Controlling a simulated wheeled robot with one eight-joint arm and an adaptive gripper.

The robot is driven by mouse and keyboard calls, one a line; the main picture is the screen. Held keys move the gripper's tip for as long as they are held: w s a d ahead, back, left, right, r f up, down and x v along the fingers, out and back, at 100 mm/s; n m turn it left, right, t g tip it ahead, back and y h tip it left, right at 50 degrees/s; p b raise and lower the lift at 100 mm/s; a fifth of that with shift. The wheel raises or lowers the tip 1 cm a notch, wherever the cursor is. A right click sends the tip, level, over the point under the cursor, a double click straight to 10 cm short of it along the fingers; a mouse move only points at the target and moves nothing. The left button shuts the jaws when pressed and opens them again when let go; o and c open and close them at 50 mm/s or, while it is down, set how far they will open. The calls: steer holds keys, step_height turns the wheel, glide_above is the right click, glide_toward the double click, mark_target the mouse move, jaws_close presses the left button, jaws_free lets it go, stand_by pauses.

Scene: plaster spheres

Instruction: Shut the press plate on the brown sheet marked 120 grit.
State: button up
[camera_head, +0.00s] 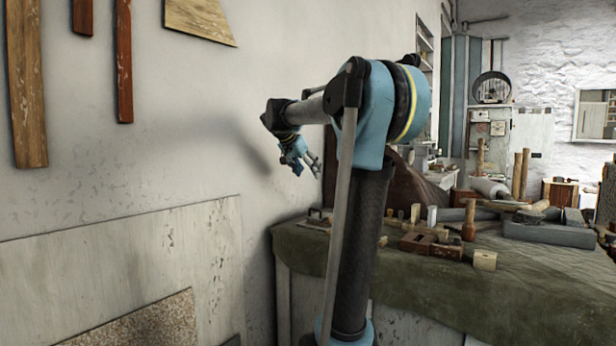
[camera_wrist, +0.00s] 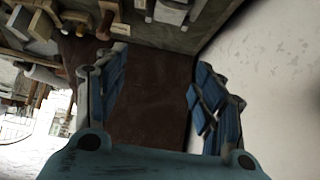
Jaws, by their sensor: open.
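My gripper (camera_head: 300,155) is raised above the left end of the workbench, close to the plaster wall. In the wrist view my gripper (camera_wrist: 160,65) has its two blue fingers spread apart, with nothing held between them. A small flat piece with a dark upright handle (camera_head: 318,220) lies on the bench's left corner, below my gripper; it may be the press plate, but it is too small to tell. I cannot make out a brown sheet or any 120 grit marking in either view.
The bench, draped in green cloth (camera_head: 530,285), carries wooden blocks (camera_head: 430,241), mallets and a grey slab (camera_head: 550,233). A large dark brown panel (camera_wrist: 150,110) shows beyond my fingers. The plaster wall (camera_wrist: 270,60) is close on the right there. Boards (camera_head: 130,270) lean against the wall.

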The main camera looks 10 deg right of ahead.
steer(key=shift+s+a+r, duration=0.3)
steer(key=shift+r, duration=0.15)
stand_by(0.3)
steer(key=v, duration=1.2)
steer(key=shift+f, duration=0.15)
steer(key=s+f+n+g+y, duration=0.1)
steer(key=s+f+n+y, duration=0.1)
steer(key=s+f, duration=0.8)
steer(key=s+f+n+g+y, duration=0.1)
steer(key=s+f+n, duration=0.3)
steer(key=s+f, duration=0.7)
steer(key=s+f+n+g+y, duration=0.1)
steer(key=s+f+n+y, duration=0.2)
steer(key=s+f, duration=0.8)
step_height(320, 180, down, 15)
steer(key=shift+d+f+n, duration=0.2)
steer(key=shift+d+n, duration=0.2)
steer(key=shift+n, duration=0.2)
